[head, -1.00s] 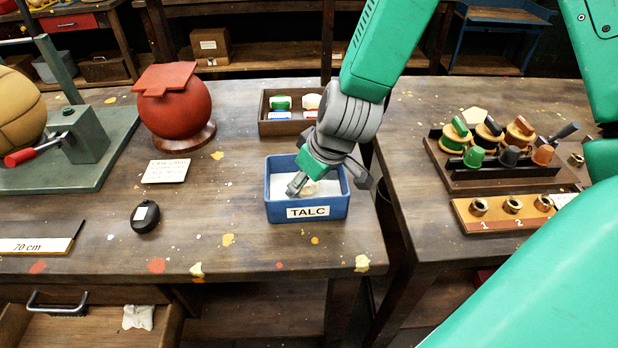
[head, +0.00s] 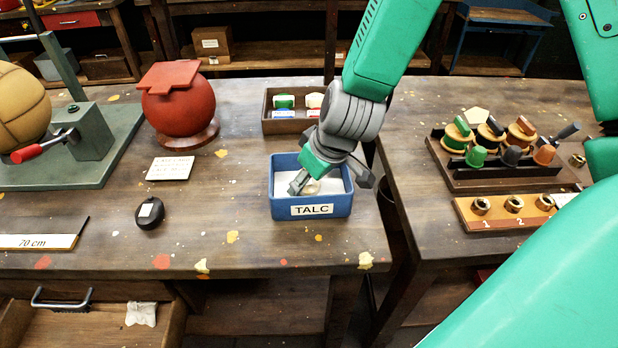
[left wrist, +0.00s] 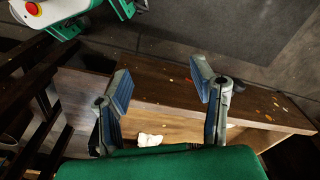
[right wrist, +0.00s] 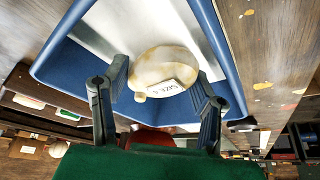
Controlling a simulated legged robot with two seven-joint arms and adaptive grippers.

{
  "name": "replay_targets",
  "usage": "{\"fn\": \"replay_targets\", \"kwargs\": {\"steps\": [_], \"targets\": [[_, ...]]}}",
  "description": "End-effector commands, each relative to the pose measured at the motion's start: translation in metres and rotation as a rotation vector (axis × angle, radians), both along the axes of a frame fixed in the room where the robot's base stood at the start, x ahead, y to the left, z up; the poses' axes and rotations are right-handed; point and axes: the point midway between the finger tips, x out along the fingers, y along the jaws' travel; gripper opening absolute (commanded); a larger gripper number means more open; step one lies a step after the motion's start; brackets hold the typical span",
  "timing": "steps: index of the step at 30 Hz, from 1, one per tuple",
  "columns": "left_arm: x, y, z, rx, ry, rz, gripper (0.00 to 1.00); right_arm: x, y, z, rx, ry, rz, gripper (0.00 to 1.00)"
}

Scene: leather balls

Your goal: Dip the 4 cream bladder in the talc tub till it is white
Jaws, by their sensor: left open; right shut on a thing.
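The blue talc tub (head: 312,209) stands near the right end of the bench, with pale powder inside. My right gripper (head: 307,187) reaches down into it and is shut on the cream bladder (head: 313,187). In the right wrist view the bladder (right wrist: 163,62) is between the fingers of my right gripper (right wrist: 163,82), inside the tub walls (right wrist: 85,75). It looks patchy cream and whitish, and its label seems to read SIZE 4. Whether it touches the powder is hard to tell. My left gripper (left wrist: 161,80) is open and empty in the left wrist view, and outside the head view.
A wooden box (head: 270,124) with several coloured-label items stands behind the tub. A red ball (head: 178,104) on a stand, a card (head: 170,168) and a black object (head: 149,213) lie left. An open drawer (head: 95,325) is below.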

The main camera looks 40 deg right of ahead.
Motion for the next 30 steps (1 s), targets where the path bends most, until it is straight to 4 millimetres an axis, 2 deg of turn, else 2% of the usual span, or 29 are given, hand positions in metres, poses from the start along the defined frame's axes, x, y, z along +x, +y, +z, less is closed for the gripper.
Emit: {"fn": "replay_targets", "kwargs": {"steps": [13, 30], "targets": [[0.000, 0.000, 0.003, 0.000, 0.000, 0.000, 0.51, 0.000, -0.002, 0.003, 0.002, 0.000, -0.001, 0.23], [0.000, 0.000, 0.043, 0.000, 0.000, 0.000, 0.51, 0.000, -0.001, 0.043, 0.002, 0.000, -0.001, 0.23]]}}
